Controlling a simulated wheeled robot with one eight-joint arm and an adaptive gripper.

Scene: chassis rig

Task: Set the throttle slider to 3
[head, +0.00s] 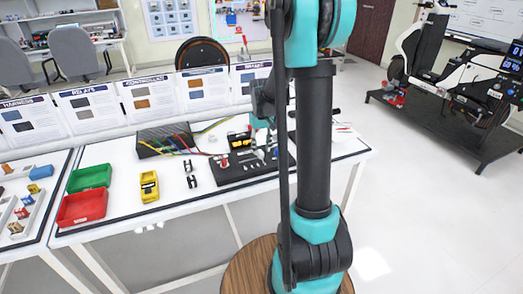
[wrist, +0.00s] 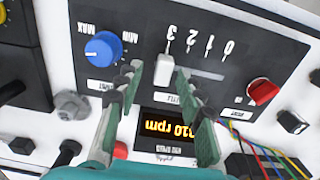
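The throttle slider's white knob (wrist: 164,69) is in the wrist view, on a dark control panel (wrist: 255,40) that appears upside down. The knob stands at the left end of its slot, just below the 3 mark (wrist: 170,30). The 2, 1 and 0 marks run to the right, with the empty slot under them. My gripper (wrist: 157,75) is open, one finger pair on each side of the knob, with gaps visible. In the head view the panel (head: 228,178) lies on the white table, and my arm hides part of it.
A blue knob (wrist: 103,48), a red knob (wrist: 263,92) and a display with yellow rpm digits (wrist: 168,125) surround the slider. Coloured wires (wrist: 262,150) lie at lower right.

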